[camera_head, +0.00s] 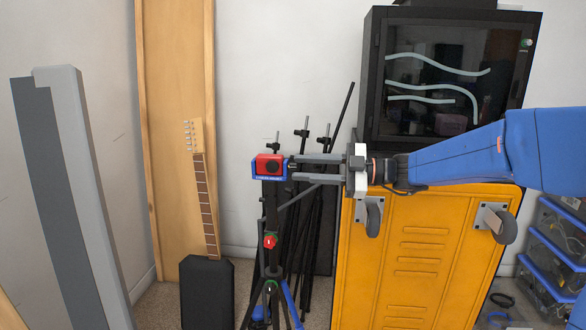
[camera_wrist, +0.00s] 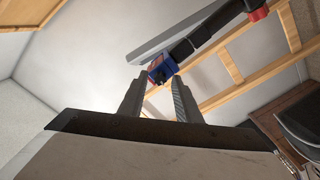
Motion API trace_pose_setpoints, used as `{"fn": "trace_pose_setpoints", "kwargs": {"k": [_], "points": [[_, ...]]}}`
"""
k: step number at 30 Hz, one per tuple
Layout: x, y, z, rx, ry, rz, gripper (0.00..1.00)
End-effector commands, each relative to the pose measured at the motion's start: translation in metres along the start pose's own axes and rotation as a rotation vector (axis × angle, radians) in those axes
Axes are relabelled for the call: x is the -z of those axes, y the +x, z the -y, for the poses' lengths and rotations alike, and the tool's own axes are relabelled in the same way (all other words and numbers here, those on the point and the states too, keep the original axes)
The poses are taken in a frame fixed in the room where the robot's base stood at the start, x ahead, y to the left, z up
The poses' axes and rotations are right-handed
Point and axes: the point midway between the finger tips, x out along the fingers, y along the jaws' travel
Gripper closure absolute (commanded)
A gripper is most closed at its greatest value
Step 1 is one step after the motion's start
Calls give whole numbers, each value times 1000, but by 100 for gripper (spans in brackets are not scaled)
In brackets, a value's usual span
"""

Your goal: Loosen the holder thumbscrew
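The red and blue holder (camera_head: 268,167) sits at the top of a black tripod (camera_head: 270,215). A small dark part on its right side, perhaps the thumbscrew, is too small to make out clearly. My gripper (camera_head: 293,169) reaches in level from the right, its fingers apart and their tips close beside the holder. In the wrist view the holder (camera_wrist: 160,70) lies just beyond the tips of my gripper (camera_wrist: 161,86), with a gap between the fingers. I cannot tell whether either fingertip touches the thumbscrew.
Several black stands (camera_head: 310,220) crowd behind the tripod. A yellow cabinet (camera_head: 420,260) with casters stands right, under a black glass-fronted case (camera_head: 455,80). A guitar-like instrument (camera_head: 207,205) leans on a wooden panel (camera_head: 175,60) at left. Blue bins (camera_head: 552,250) stand far right.

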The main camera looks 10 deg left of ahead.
Motion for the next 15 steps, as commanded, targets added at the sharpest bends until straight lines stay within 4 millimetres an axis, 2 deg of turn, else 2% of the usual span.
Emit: {"fn": "trace_pose_setpoints", "kwargs": {"k": [15], "points": [[0,-49,0,-1,1,0,70]]}}
